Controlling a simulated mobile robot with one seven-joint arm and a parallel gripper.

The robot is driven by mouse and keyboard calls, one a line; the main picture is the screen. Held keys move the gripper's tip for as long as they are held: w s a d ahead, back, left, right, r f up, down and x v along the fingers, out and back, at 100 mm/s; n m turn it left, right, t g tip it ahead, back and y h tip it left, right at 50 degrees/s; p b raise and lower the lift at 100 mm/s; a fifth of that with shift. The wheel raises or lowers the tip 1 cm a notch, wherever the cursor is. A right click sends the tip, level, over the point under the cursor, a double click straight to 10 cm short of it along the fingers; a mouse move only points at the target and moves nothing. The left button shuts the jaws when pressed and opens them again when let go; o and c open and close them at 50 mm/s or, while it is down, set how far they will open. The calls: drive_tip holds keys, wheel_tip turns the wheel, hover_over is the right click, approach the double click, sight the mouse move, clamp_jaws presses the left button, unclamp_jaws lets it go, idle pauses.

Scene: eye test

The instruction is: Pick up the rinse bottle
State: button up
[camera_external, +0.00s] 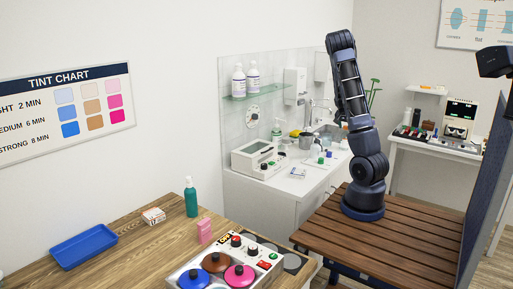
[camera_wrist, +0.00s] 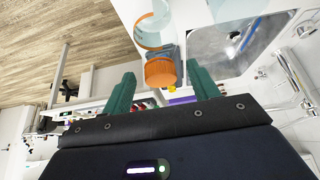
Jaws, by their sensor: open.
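In the wrist view, a clear bottle with a ribbed orange cap (camera_wrist: 160,72) shows ahead of my gripper (camera_wrist: 162,78). The two green fingers stand apart, one on each side of the cap in the picture, with visible gaps. I cannot tell how far the bottle is beyond the fingertips. In the external view my arm bends over the white sink counter (camera_external: 312,178), and its own links hide the gripper. No label reads as rinse bottle. Two white bottles with purple labels (camera_external: 238,81) stand on the glass shelf, and a teal bottle (camera_external: 191,198) stands on the wooden counter.
A steel sink (camera_wrist: 225,48) and a chrome tap (camera_wrist: 292,72) lie right of the bottle in the wrist view. A white device (camera_external: 254,157) and several small bottles crowd the sink counter. A blue tray (camera_external: 84,246) and a pink block (camera_external: 204,230) rest on the wooden counter.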

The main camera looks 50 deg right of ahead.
drive_tip(key=shift+x, duration=1.65)
drive_tip(key=shift+c, duration=0.2)
clamp_jaws()
